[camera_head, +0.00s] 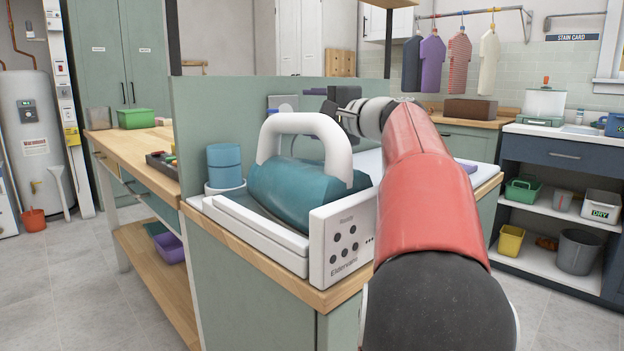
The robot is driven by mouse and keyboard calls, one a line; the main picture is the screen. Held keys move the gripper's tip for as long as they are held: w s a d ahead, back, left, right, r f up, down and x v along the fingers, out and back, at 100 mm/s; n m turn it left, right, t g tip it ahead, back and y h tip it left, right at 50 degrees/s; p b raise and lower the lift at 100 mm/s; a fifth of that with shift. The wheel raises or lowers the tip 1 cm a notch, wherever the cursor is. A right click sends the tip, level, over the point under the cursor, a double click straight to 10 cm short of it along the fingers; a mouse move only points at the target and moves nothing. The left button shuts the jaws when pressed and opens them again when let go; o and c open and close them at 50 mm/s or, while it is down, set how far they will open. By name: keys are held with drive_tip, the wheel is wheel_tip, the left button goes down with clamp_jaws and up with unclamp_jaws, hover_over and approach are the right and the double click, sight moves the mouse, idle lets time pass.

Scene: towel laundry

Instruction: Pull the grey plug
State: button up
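No plug can be made out for certain. A small grey-and-white fixture (281,103) shows on the upper part of the green back panel, beyond the white handle, with something purple beside it; it is too small to identify. A teal appliance (290,190) with a thick white handle and a white control panel sits on the wooden-edged counter. My red arm reaches forward over the right side of the counter. My dark gripper (337,108) is at its far end, behind and above the handle; its fingertips are mostly hidden, and I cannot tell what they touch.
A teal cylinder (224,165) stands left of the appliance. The green panel (225,120) rises behind them. A wooden workbench (140,150) with a green bin (136,118) is at left. Grey floor (90,285) is open at front left. Shelves with bins stand at right.

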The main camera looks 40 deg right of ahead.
drive_tip(key=s+d+b, duration=0.1)
drive_tip(key=s, duration=0.6)
drive_tip(key=shift+s, duration=0.35)
